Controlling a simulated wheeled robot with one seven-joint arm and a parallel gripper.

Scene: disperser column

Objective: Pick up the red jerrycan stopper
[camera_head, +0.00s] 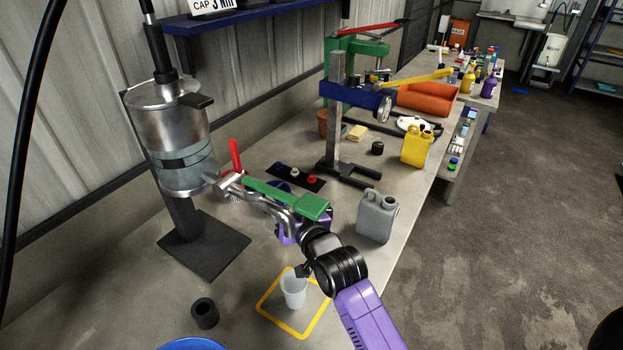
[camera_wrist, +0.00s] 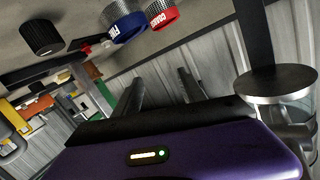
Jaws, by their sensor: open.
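In the head view, a black strip (camera_head: 284,172) on the bench carries small caps, among them a red stopper (camera_head: 311,178). I cannot tell for sure which red piece is the jerrycan stopper. In the wrist view, a red cap with white lettering (camera_wrist: 162,14) sits beside a lettered blue cap (camera_wrist: 122,22), with a black ribbed cap (camera_wrist: 42,37) farther left. My gripper (camera_wrist: 160,90) is open, with nothing between its fingers, and stands apart from the caps. In the head view its fingers are hidden behind the green lever (camera_head: 314,206).
A metal column (camera_head: 183,125) with a green-handled lever stands left of my gripper. A grey jerrycan (camera_head: 376,218) is close on the right; a yellow jerrycan (camera_head: 416,148) is farther back. A clear cup (camera_head: 293,292) stands in a yellow outline. A press frame (camera_head: 337,110) rises behind.

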